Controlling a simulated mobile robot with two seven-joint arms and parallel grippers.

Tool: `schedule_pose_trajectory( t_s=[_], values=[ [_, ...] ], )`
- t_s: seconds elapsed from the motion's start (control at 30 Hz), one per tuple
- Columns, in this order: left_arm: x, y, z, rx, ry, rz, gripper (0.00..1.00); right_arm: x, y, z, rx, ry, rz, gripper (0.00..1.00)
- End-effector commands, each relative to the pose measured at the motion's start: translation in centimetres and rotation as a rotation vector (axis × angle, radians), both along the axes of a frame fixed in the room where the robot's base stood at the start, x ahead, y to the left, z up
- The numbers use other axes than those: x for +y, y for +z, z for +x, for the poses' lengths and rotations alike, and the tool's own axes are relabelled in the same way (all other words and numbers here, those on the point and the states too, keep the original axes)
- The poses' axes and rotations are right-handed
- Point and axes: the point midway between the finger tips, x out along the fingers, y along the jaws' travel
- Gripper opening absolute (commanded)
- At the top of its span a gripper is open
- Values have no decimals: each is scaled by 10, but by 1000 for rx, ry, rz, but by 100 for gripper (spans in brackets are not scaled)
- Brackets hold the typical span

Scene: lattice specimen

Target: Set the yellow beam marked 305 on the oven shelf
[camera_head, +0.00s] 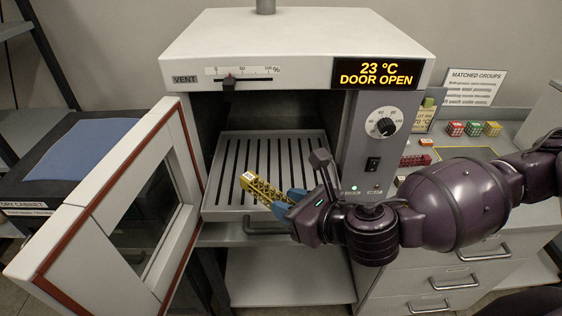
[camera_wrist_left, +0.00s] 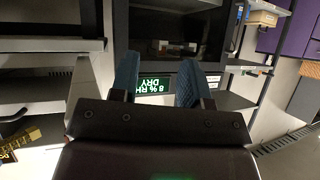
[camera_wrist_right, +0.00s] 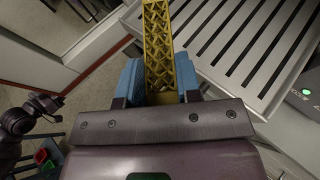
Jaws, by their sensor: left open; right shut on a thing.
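The yellow lattice beam (camera_head: 262,188) is in my right gripper (camera_head: 287,203), held over the front of the oven shelf (camera_head: 222,205). A small white tag with unreadable marking shows at its far end. In the right wrist view the beam (camera_wrist_right: 158,45) points away between the blue fingers of my right gripper (camera_wrist_right: 160,80), which are shut on it. The slotted oven shelf (camera_wrist_right: 235,55) lies below and to the right there. I cannot tell whether the beam touches the shelf. My left gripper (camera_wrist_left: 158,85) shows only in its wrist view, open and empty.
The oven door (camera_head: 120,210) stands open at the left. The oven display (camera_head: 382,74) reads 23 °C, door open. The shelf's slats look bare. A dry cabinet (camera_head: 45,195) with a blue cloth is at the left. Small coloured blocks (camera_head: 473,128) and a red beam (camera_head: 415,160) lie on the right counter.

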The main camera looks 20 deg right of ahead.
Motion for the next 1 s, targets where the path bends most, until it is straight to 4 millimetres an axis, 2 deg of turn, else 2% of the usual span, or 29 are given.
schedule_pose_trajectory(
  t_s=[0.1,0.7,0.9,1.0],
  values=[
    [1,1,-2,5,1,2,43,-8,2,25,-4,-4,-2,8],
    [3,8,-8,26,3,4,43,-43,2,148,-2,-4,0,8],
    [3,10,-10,31,5,1,43,-52,1,180,-1,-2,1,8],
    [2,9,-11,31,5,1,43,-51,-18,176,5,-2,3,8]
  ],
)
